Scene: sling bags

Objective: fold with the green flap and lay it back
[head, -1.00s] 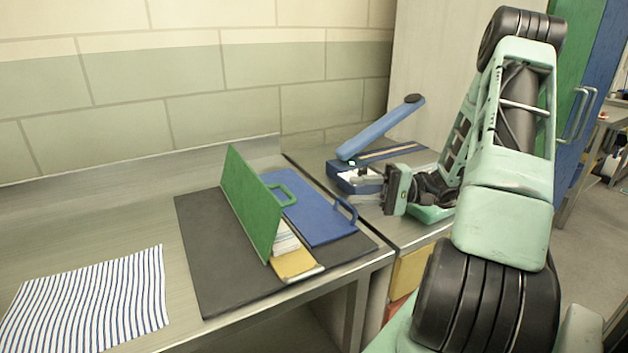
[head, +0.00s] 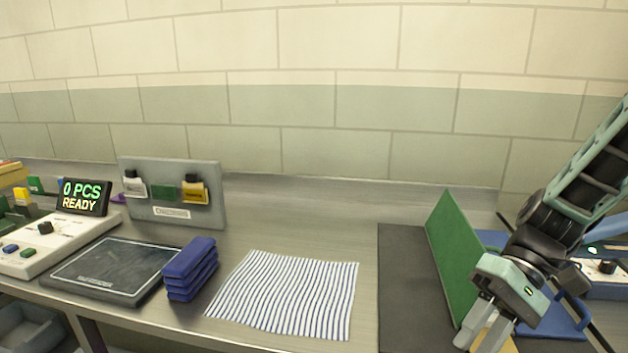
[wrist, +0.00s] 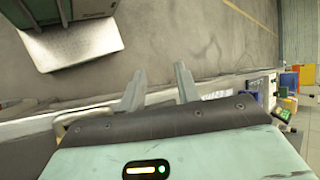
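The green flap (head: 455,258) stands up steeply from the dark mat (head: 400,290) at the right of the head view. The blue flap (head: 552,322) lies low to its right, partly hidden by my arm. Whether a finger touches the green flap I cannot tell. The green flap's handle is hidden in the head view.
A striped cloth (head: 285,295) lies flat left of the mat. Folded blue pouches (head: 190,268) sit beside a dark pad (head: 112,268). A counter reading READY (head: 80,197) stands far left. A blue device (head: 610,280) is at the right edge.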

